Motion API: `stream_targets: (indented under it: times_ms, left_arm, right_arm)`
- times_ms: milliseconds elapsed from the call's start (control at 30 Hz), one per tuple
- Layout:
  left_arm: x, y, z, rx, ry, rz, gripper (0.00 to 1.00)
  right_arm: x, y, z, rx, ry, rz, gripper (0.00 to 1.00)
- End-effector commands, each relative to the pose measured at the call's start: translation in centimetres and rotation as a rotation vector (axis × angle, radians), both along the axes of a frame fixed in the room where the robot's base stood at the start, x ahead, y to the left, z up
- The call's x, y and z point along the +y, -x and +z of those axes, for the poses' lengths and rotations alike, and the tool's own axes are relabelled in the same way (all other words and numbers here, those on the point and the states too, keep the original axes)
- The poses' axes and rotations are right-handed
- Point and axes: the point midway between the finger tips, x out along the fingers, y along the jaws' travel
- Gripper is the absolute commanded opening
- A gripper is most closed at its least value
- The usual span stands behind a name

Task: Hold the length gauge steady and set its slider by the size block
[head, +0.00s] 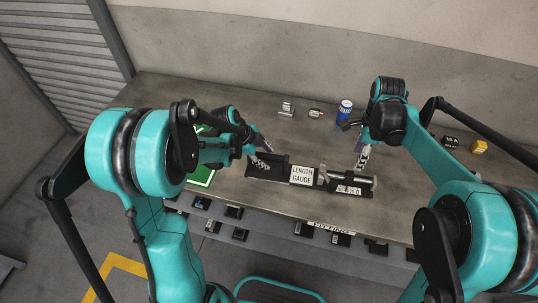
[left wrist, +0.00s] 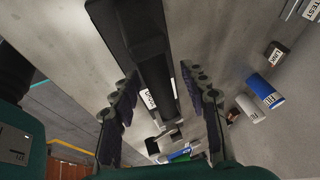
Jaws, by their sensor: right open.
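The length gauge (head: 302,175) lies on the table, a long black body with a white "LENGTH GAUGE" label. Its right end carries a block with small white lettering (head: 347,190) and a metallic bar; I cannot tell which part is the slider or the size block. My left gripper (head: 262,157) is at the gauge's left end. In the left wrist view my left gripper (left wrist: 166,100) is open, its fingers on either side of the black gauge body (left wrist: 150,62), with gaps showing. My right gripper (head: 361,160) is open above the gauge's right end.
A blue can (head: 345,108) stands behind the gauge, with small items (head: 287,107) left of it. A black block (head: 450,142) and a yellow block (head: 479,146) sit at the right.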

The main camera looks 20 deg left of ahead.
Motion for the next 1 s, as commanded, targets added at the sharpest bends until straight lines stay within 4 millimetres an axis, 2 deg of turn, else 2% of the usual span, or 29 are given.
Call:
stream_targets:
  times_ms: [233,333,800,1000]
  left_arm:
    - [0.1,0.0,0.2,-0.001,0.000,0.001,0.45]
    - [0.4,0.2,1.0,0.000,0.001,0.002,0.45]
    - [3.8,2.7,9.2,0.000,-0.001,0.002,0.45]
    - [4.4,3.1,10.6,0.000,0.000,0.001,0.45]
  right_arm:
    - [0.0,0.0,0.0,0.000,0.000,0.000,0.50]
    - [0.0,0.0,0.0,0.000,0.000,0.000,0.50]
    - [0.0,0.0,0.0,0.000,0.000,0.000,0.50]
    - [0.0,0.0,0.0,0.000,0.000,0.000,0.50]
